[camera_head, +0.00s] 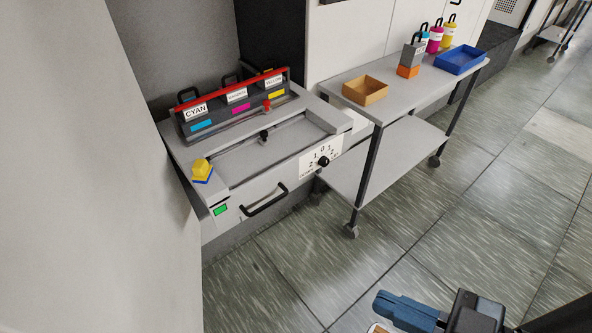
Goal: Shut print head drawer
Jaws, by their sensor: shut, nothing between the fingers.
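The print head drawer (235,205) is a light grey unit that juts out from the machine at the left, with a black bar handle (264,200) on its front face. How far it stands out is hard to judge from here. A rack with a red bar (230,92) and cyan, magenta and yellow labels stands along its back. My gripper (381,304) is shut and empty, low over the floor at the bottom of the view. It is well apart from the handle, in front and to the right.
A grey wheeled cart (405,95) stands close at the right, holding a tan tray (365,90), a blue tray (459,59) and bottles. The tiled floor (450,225) in front is clear.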

